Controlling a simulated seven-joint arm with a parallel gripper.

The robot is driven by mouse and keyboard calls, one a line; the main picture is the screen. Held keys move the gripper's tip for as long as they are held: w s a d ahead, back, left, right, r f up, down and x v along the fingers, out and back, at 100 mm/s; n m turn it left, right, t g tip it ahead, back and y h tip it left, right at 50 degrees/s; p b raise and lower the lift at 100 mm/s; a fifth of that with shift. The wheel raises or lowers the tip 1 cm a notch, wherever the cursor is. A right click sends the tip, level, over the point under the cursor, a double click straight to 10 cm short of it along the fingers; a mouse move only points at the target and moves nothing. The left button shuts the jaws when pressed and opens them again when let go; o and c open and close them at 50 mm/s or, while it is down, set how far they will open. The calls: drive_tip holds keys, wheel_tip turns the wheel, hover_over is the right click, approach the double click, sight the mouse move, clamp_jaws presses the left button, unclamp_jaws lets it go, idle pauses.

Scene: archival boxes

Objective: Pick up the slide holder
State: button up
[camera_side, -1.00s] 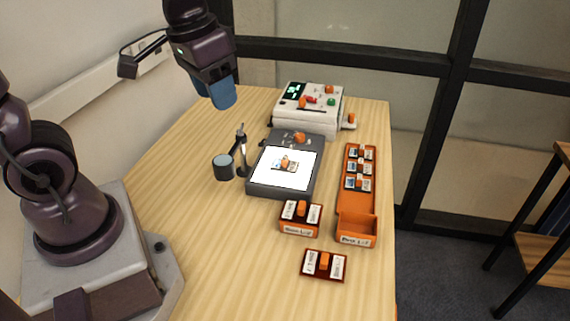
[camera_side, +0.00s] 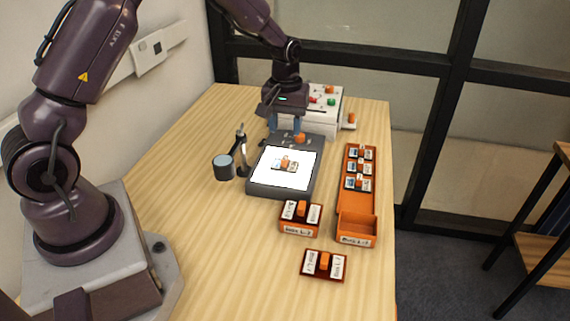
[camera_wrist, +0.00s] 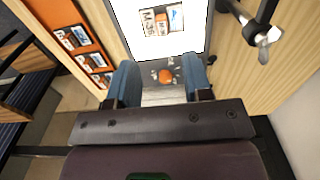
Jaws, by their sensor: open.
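A slide holder (camera_side: 285,164) with an orange grip and small printed labels lies on the lit white panel of the grey light box (camera_side: 255,186). The slide holder also shows in the wrist view (camera_wrist: 162,20), at the top of the picture, ahead of the fingers. My gripper (camera_side: 284,131) points down above the back strip of the light box. Its two blue fingers are apart and empty (camera_wrist: 161,68), with the orange knob (camera_wrist: 165,75) of the light box seen between them. Similar slide holders stand in the orange tray (camera_side: 345,203) at the right.
A white device (camera_side: 331,112) with coloured knobs stands behind my gripper. A lamp or loupe on a thin stand (camera_side: 224,167) is left of the light box. The left tabletop is clear.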

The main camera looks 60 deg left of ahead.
hover_over(285, 157)
drive_tip(key=f, duration=0.4)
drive_tip(key=shift+s+d+f, duration=0.1)
drive_tip(key=shift+d+f, duration=0.2)
drive_tip(key=shift+a+f, duration=0.15)
drive_tip(key=shift+f, duration=1.15)
drive_tip(key=shift+a+f, duration=0.15)
drive_tip(key=shift+f, duration=1.15)
clamp_jaws()
